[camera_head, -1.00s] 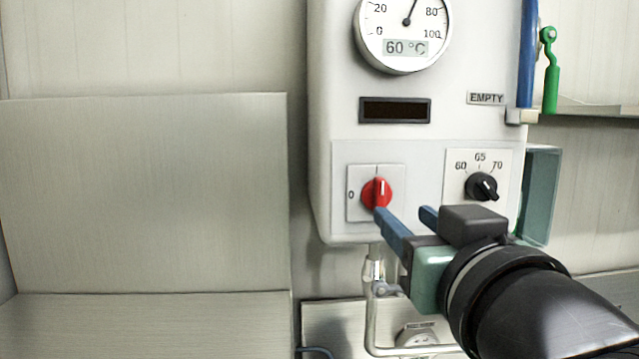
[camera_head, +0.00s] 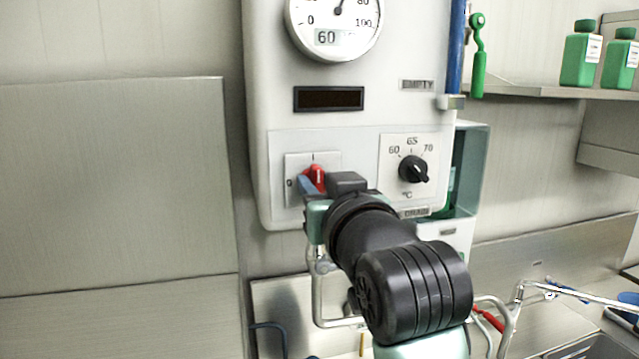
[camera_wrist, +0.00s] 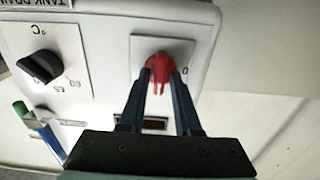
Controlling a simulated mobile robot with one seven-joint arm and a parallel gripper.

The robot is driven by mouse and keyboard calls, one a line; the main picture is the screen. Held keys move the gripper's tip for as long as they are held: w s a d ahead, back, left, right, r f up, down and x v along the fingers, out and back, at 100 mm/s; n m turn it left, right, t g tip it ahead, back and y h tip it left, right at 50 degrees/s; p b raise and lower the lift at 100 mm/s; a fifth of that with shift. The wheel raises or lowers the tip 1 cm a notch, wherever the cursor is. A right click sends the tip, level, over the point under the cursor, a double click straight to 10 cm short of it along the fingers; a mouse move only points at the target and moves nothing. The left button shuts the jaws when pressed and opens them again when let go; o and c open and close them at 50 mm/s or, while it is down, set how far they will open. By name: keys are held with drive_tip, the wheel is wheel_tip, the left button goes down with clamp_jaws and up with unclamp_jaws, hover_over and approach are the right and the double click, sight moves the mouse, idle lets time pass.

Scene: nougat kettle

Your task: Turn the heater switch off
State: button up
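The heater switch is a red rotary knob (camera_head: 316,178) on a square plate low on the white kettle housing. Its white mark points up, toward the "I"; the "0" is at the left. My gripper (camera_head: 307,187) is in front of it and hides its lower left part. In the wrist view, upside down, the red knob (camera_wrist: 158,70) is between the tips of my two blue fingers (camera_wrist: 161,76). The fingers stand apart, with gaps visible beside the knob's handle. I cannot tell whether either tip touches it.
A black temperature dial (camera_head: 414,169) is to the right of the switch. Above are a dark display (camera_head: 328,99) and a round gauge (camera_head: 335,22). Bent pipework (camera_head: 318,300) runs below.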

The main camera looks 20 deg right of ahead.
clamp_jaws()
drive_tip(key=n+b, duration=0.2)
drive_tip(key=shift+f+n, duration=0.15)
drive_tip(key=shift+n, duration=0.25)
drive_tip(key=shift+a+f+n+b, duration=0.15)
drive_tip(key=shift+n+b, duration=1.7)
drive_tip(key=shift+n, duration=1.95)
drive_tip(key=shift+a+n+b, duration=0.1)
drive_tip(key=shift+n+b, duration=1.7)
drive_tip(key=shift+n, duration=2)
